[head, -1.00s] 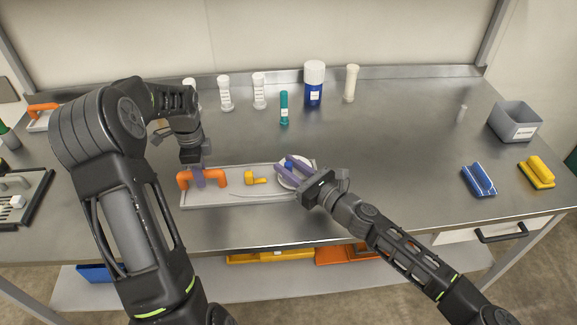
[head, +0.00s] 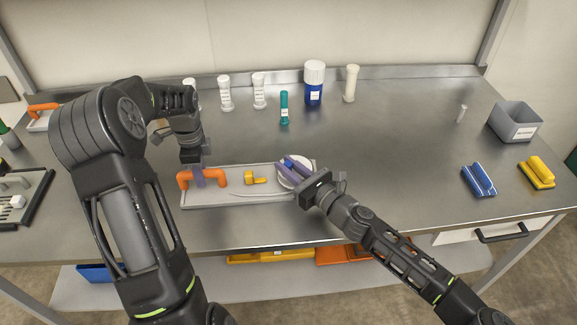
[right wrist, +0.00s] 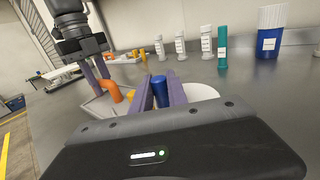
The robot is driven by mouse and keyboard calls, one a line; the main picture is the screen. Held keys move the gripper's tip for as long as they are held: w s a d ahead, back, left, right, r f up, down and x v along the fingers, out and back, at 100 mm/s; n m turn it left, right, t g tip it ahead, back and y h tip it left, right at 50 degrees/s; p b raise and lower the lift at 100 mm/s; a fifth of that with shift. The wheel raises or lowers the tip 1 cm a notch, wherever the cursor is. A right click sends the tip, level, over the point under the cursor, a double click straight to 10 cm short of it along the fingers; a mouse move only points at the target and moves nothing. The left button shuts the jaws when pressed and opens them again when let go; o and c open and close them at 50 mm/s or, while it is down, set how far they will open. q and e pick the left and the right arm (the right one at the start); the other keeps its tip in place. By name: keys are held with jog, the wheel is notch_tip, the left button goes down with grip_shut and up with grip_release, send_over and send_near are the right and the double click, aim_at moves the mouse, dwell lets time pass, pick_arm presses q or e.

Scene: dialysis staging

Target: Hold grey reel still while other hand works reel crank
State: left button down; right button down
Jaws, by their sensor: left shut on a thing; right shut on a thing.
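The grey reel's flat grey base (head: 238,199) lies on the steel bench, with an orange handle (head: 216,178) at its left end. A white round drum (head: 309,166) is at its right end, bearing a blue crank knob (head: 288,162). My left gripper (head: 198,178) is shut on the orange handle from above. My right gripper (head: 287,168) is shut on the blue knob, and its purple fingers hide part of the drum. In the right wrist view the blue knob (right wrist: 159,91) stands between the two fingers.
A yellow piece (head: 254,178) sits mid-base, near a thin pale line. White bottles, a teal tube (head: 284,108) and a blue bottle (head: 313,85) stand behind. A grey bin (head: 515,122) is at right. Bench between reel and blue holder (head: 478,181) is clear.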

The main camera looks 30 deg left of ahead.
jog(key=m+t, duration=0.1)
jog(key=m+t+h, duration=0.1)
jog(key=t, duration=0.1)
jog(key=shift+a, duration=0.4)
jog(key=m+t+h, duration=0.2)
jog(key=t, duration=0.1)
jog(key=a+m+t+h, duration=0.1)
jog(key=m+t+h, duration=0.1)
jog(key=shift+w+a+m+t+h, duration=0.2)
jog(key=shift+m+t+h, duration=0.1)
jog(key=shift+t+h, duration=0.1)
jog(key=m+t+h, duration=0.2)
jog(key=h, duration=0.1)
jog(key=shift+w+a+m+h, duration=0.2)
jog(key=shift+w+m+h, duration=0.1)
jog(key=shift+w+m+t+h, duration=0.2)
jog(key=shift+m+t+h, duration=0.15)
jog(key=shift+m+h, duration=0.4)
jog(key=shift+w+m+t+h, duration=0.2)
jog(key=shift+m+t+h, duration=0.25)
jog(key=shift+h, duration=0.5)
jog(key=c, duration=1.3)
grip_release()
jog(key=shift+r, duration=0.15)
